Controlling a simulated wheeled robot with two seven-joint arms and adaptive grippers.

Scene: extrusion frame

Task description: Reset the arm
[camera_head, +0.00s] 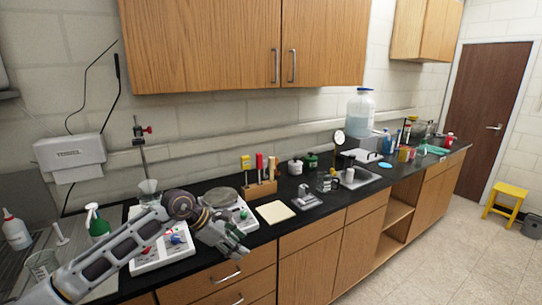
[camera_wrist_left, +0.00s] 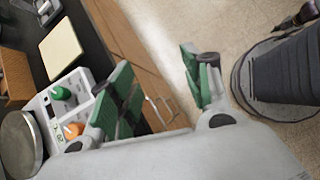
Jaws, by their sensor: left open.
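My left arm (camera_head: 110,255) reaches in from the lower left of the head view, over the black counter. My left gripper (camera_head: 240,250) is at the counter's front edge, beside the white hotplate stirrer. It holds nothing. In the left wrist view the gripper (camera_wrist_left: 165,88) shows its two green-padded fingers spread apart, with the drawer fronts and floor behind them. My right gripper does not show in either view.
White stirrers, one with a round grey plate (camera_head: 220,196), stand close around the gripper. A wooden tool block (camera_head: 262,189) and a cream pad (camera_head: 275,212) lie to the right. The floor in front is clear.

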